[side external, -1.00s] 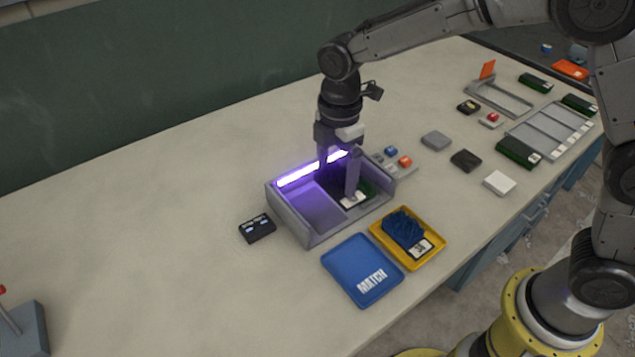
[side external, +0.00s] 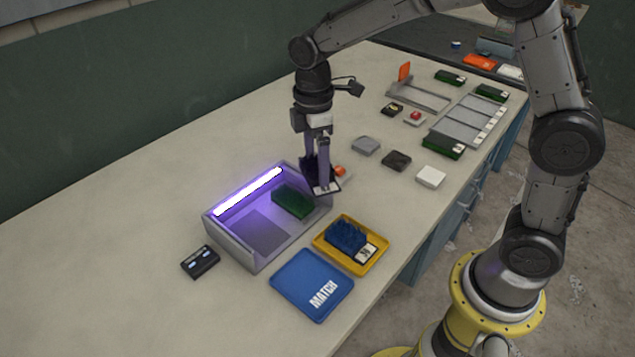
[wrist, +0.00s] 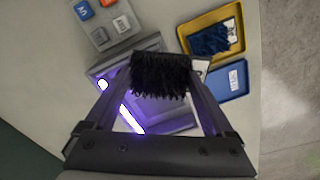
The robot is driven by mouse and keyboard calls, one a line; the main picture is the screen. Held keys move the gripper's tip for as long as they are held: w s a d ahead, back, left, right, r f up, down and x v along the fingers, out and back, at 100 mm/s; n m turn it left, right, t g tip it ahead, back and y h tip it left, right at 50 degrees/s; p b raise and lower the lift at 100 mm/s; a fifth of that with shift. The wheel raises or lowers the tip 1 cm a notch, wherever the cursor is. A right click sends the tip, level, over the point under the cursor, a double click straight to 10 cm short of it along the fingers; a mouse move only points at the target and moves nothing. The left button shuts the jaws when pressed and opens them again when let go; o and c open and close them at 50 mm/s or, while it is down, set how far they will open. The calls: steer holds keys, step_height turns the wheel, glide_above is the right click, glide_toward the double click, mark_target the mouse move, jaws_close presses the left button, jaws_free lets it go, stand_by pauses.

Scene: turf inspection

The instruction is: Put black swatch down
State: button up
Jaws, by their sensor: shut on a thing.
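My gripper (side external: 318,180) is shut on the black swatch (wrist: 162,75), a tufted dark piece with a white label end. It holds the swatch above the right end of the grey light box (side external: 238,256). In the side view the swatch is partly hidden by the fingers. A green swatch (side external: 292,200) lies inside the box on its right side, and the box's left part is empty. A blue swatch (side external: 347,236) with a white label sits in the yellow tray (side external: 322,252). The blue MATCH tray (side external: 300,278) is empty.
A lit purple-white lamp (side external: 248,191) runs along the box's back. A small black device (side external: 200,262) stands left of the box. Grey (side external: 366,145), dark (side external: 397,160) and white (side external: 431,176) blocks lie to the right. The table's left side is clear.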

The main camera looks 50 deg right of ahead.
steer(key=w+d+m, duration=0.6)
steer(key=w+m, duration=0.1)
steer(key=m, duration=0.8)
steer(key=s+a+n, duration=0.1)
steer(key=s+n, duration=0.1)
steer(key=n, duration=0.2)
steer(key=s+a+n, duration=0.2)
steer(key=n, duration=0.3)
steer(key=s+a+n, duration=0.2)
steer(key=n, duration=0.2)
steer(key=shift+a, duration=0.1)
steer(key=s+a+r+n, duration=0.2)
steer(key=s+a+n, duration=0.5)
steer(key=a, duration=0.1)
steer(key=shift+s+r+n, duration=0.15)
steer(key=shift+s+n, duration=0.2)
steer(key=shift+n, duration=0.05)
